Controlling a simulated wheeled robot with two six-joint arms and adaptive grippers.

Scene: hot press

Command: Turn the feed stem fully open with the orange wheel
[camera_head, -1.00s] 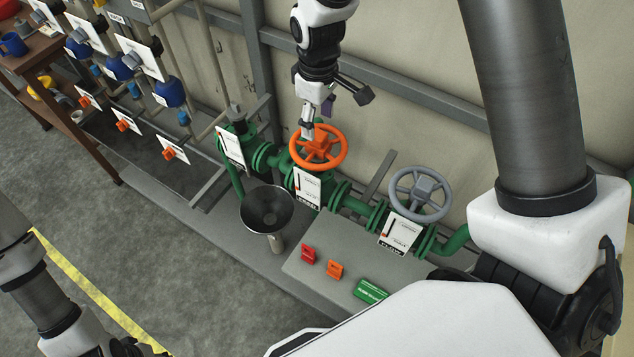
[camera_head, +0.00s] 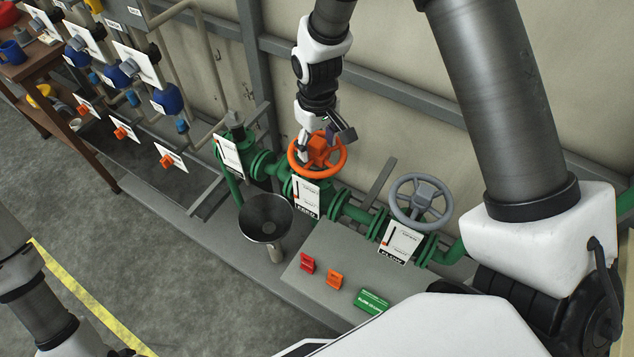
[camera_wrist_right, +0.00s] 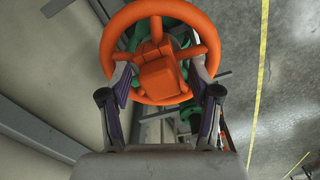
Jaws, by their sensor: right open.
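The orange wheel (camera_head: 341,166) sits on top of the green valve line, above a white gauge plate (camera_head: 306,194) with a black label strip. My right gripper (camera_head: 322,146) is open over the wheel, coming from above and behind. In the right wrist view, the orange wheel (camera_wrist_right: 112,30) fills the top middle, and my right gripper's (camera_wrist_right: 160,74) fingers stand on either side of its orange hub block. The fingertips overlap the near part of the rim; I cannot tell whether they touch. The stem under the hub is hidden. My left arm shows at the lower left, its gripper out of frame.
A grey wheel (camera_head: 421,181) with its own plate (camera_head: 399,240) stands to the right on the same line. A funnel (camera_head: 266,217) stands in front. Panels with knobs are at left.

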